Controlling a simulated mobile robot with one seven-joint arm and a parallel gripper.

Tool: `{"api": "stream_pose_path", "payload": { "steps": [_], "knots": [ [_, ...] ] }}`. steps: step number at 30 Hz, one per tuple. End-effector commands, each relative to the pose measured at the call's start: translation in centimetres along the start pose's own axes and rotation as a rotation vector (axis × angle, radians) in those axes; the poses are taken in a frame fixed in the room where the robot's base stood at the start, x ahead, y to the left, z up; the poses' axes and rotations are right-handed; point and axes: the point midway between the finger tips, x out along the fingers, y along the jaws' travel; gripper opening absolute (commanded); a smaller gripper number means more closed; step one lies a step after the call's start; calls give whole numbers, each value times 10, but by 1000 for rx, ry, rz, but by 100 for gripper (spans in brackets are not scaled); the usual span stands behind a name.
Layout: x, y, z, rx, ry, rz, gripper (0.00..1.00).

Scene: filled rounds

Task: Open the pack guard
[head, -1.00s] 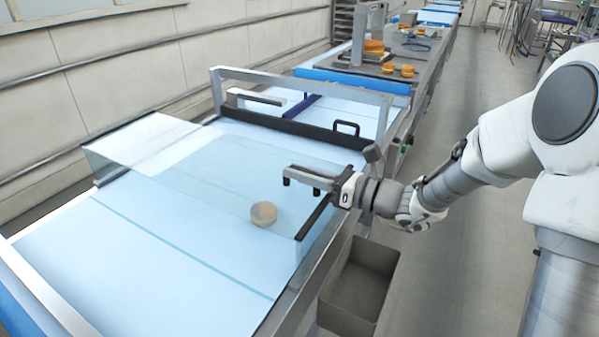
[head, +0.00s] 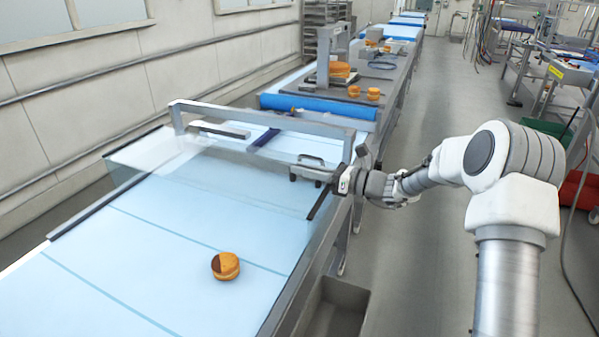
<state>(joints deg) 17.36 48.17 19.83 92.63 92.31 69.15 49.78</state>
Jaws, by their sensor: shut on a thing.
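The pack guard (head: 232,186) is a clear see-through cover over the far part of the pale blue belt, close to the grey cross frame. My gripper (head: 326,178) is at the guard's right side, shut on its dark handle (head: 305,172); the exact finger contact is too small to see. The near part of the belt (head: 150,255) is uncovered. An orange-brown round (head: 225,266) lies there in the open, nearer than the guard's front edge.
The grey cross frame (head: 265,119) spans the belt behind the guard. A grey bin (head: 335,308) stands at the belt's right side. More rounds (head: 364,92) sit on the bench beyond a blue roller (head: 318,106). The aisle floor on the right is mostly free.

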Motion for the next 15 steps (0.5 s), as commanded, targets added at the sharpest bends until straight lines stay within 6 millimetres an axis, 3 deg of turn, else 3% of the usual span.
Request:
{"api": "stream_pose_path", "payload": {
  "steps": [15],
  "knots": [
    [0, -10, 2, 1, -1, 2, 0]
  ]
}}
